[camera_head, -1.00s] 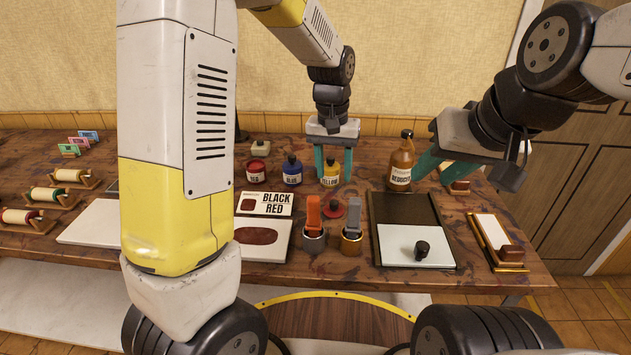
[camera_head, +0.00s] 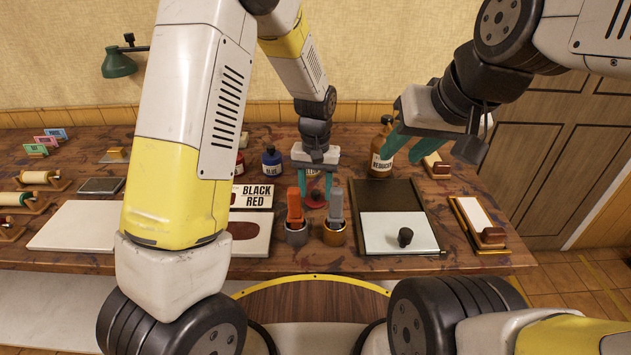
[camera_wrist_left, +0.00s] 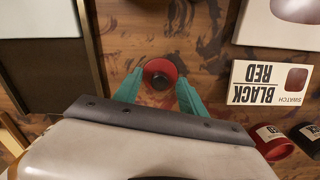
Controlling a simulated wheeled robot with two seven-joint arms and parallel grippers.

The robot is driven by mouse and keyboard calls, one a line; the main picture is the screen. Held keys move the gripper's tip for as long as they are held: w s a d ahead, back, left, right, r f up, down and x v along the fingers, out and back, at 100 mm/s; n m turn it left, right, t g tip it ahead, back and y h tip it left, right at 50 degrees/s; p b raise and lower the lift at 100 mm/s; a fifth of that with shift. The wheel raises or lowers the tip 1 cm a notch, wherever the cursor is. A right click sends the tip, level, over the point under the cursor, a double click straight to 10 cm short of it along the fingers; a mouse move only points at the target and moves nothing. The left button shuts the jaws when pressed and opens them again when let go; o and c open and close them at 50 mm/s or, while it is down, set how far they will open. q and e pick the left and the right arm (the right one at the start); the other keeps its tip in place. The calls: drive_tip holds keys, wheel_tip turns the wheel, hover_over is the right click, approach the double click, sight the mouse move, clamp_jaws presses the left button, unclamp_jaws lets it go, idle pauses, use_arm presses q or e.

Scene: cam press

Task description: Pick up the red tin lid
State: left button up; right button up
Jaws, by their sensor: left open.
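The red tin lid (camera_head: 314,204), a round disc with a dark knob, lies on the table behind two upright handled tools. In the left wrist view the lid (camera_wrist_left: 160,66) lies between the tips of my left gripper (camera_wrist_left: 159,77). That gripper, also in the head view (camera_head: 315,196), is open, with its teal fingers spread on either side of the lid's knob. I cannot tell whether they touch it. My right gripper (camera_head: 394,152) overlaps the brown reducer bottle (camera_head: 381,163) in the head view. Its jaw opening does not show clearly.
An orange-handled tool (camera_head: 295,210) and a grey-handled tool (camera_head: 335,212) stand just in front of the lid. The black-red swatch card (camera_head: 257,192) is to the left. A dark board with a white plate (camera_head: 380,232) is to the right. Ink bottles (camera_head: 271,161) stand behind.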

use_arm(q)
clamp_jaws()
